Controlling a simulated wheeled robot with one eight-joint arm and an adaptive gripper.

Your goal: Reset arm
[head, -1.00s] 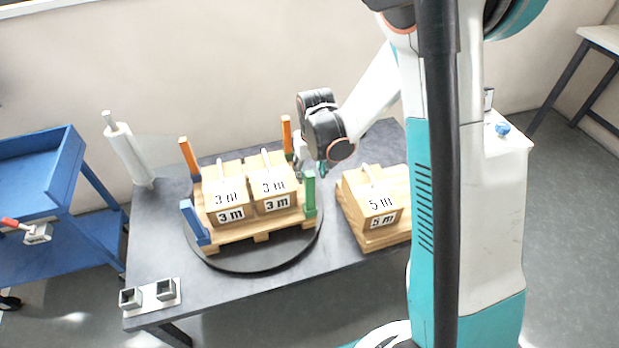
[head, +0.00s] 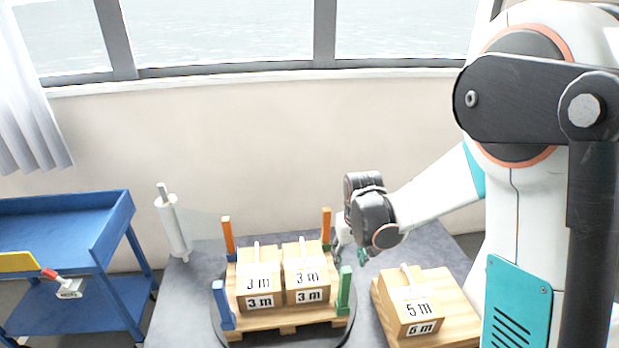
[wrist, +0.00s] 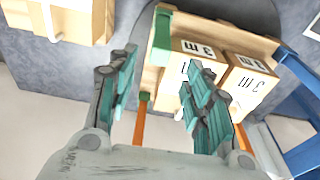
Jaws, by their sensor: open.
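My gripper (wrist: 160,95) is open and empty in the wrist view, with its two teal-padded fingers spread apart. In the head view my gripper (head: 352,248) hangs beside the right side of the pallet, near the green and orange posts. Two wooden boxes marked 3 m, a left one (head: 259,268) and a right one (head: 306,262), sit side by side on the wooden pallet (head: 262,322). The pallet stands on a round dark turntable (head: 222,333). A box marked 5 m (head: 412,290) sits on a wooden board to the right.
Orange (head: 228,237), blue (head: 222,305) and green (head: 344,290) posts stand at the pallet's corners. A white film roll (head: 173,228) stands upright at the table's back left. A blue cart (head: 110,227) is at the far left. Grey tabletop (head: 192,285) is clear left of the turntable.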

